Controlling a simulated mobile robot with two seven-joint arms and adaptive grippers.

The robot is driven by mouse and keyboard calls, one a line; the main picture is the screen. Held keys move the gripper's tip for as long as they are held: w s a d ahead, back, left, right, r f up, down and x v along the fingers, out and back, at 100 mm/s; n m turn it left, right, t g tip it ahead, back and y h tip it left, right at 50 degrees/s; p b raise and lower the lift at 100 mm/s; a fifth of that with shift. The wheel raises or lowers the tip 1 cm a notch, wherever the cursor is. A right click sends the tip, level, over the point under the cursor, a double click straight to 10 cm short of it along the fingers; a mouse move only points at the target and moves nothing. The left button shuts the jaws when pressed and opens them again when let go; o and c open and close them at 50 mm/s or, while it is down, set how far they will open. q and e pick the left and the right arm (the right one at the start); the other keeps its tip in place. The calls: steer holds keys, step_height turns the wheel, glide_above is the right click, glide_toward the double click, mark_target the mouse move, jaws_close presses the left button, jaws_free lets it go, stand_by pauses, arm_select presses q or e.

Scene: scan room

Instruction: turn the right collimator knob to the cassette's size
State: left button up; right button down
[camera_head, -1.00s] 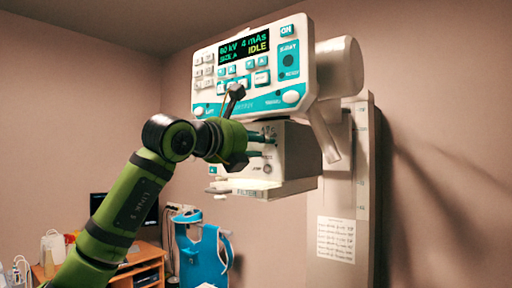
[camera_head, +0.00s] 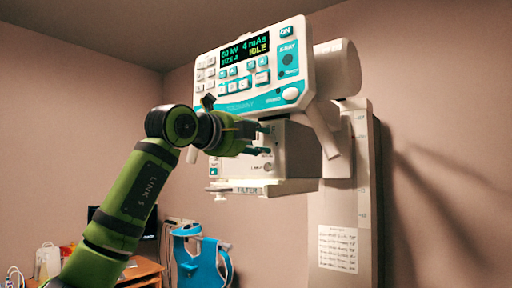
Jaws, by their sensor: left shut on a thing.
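The collimator (camera_head: 300,152) is a pale box under the white and teal control console (camera_head: 310,80). My left gripper (camera_head: 267,139) reaches in from the left at the collimator's front face. Its dark fingers are shut at the right collimator knob, which they and the wrist hide almost entirely. The knob's pointer and the scale around it cannot be read. The console display (camera_head: 245,50) shows kV, 4 mAs, a small size line and IDLE. No cassette can be made out. My right gripper is not in view.
A filter tray (camera_head: 248,190) sticks out below the collimator. The tall column (camera_head: 360,190) with a paper chart (camera_head: 337,248) stands at right. A blue frame (camera_head: 205,262) and a wooden desk (camera_head: 145,270) are lower left.

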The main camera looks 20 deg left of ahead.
arm_select(q)
steer(key=shift+w+d+f+n+b, duration=0.15)
steer(key=shift+n+b, duration=0.1)
steer(key=shift+n, duration=0.5)
steer(key=shift+s+f+n+b, duration=0.1)
steer(key=shift+f+n+b, duration=0.1)
steer(key=shift+n, duration=0.55)
steer(key=shift+r, duration=0.1)
steer(key=o, duration=1.1)
steer(key=shift+o, duration=0.2)
steer(key=shift+r, duration=0.15)
steer(key=shift+s+a, duration=0.2)
steer(key=shift+s, duration=0.1)
steer(key=v, duration=1.1)
steer(key=shift+s, duration=0.2)
steer(key=shift+d+r, duration=0.1)
